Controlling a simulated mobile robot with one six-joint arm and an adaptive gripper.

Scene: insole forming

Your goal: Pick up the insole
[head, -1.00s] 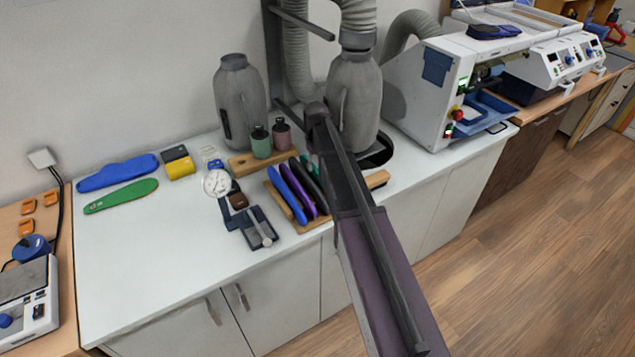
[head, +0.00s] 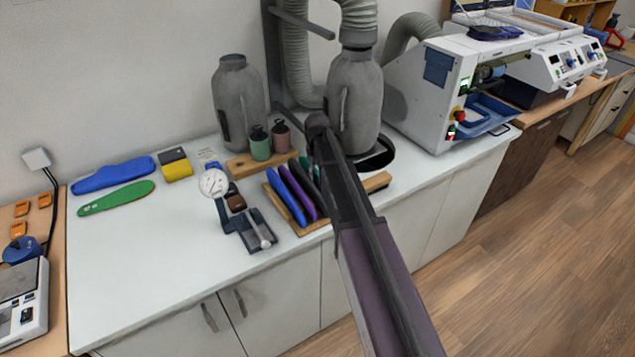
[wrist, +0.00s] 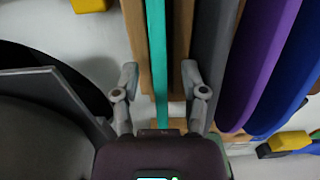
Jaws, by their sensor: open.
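Several insoles stand on edge in a wooden rack (head: 377,182) on the white counter. In the wrist view a thin teal insole (wrist: 157,50) runs edge-on between wooden slats. My gripper (wrist: 160,85) is open, with one finger on each side of the teal insole and gaps between. A grey insole (wrist: 215,55), a purple insole (wrist: 262,65) and a blue insole (wrist: 288,85) stand to its right. The head view also shows the blue insole (head: 284,200) and the purple insole (head: 297,192). There my arm hides the gripper and most of the teal insole.
A blue insole shape (head: 113,174) and a green one (head: 116,198) lie flat at the counter's left. A dial gauge (head: 213,184) stands left of the rack. Grey canisters (head: 352,100) and a white machine (head: 425,95) are behind and right. The front-left counter is clear.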

